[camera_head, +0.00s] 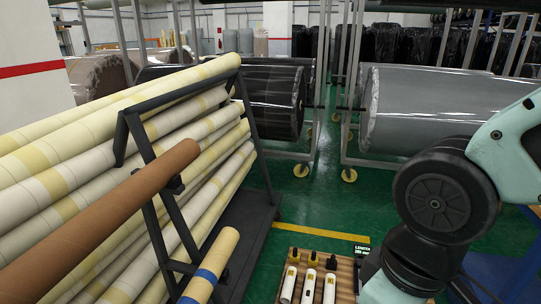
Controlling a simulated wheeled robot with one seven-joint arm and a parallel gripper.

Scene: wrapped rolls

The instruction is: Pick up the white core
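Several long white and cream cores (60,190) with yellow bands lie stacked in a black rack on the left. A brown core (105,218) rests on an outer bracket of the rack, in front of them. A shorter tan core with a blue band (211,266) sticks up lower down. Three small white cylinders (309,285) lie side by side on a wooden board (345,270) at the bottom middle. I cannot tell which of these is the white core meant. My arm shows at the right, but its gripper is outside the view.
The black rack (143,140) has angled posts and brackets. Metal frames behind hold a large black wrapped roll (275,100) and a large grey wrapped roll (420,105). Open green floor (320,200) with a yellow line lies between the rack and my arm.

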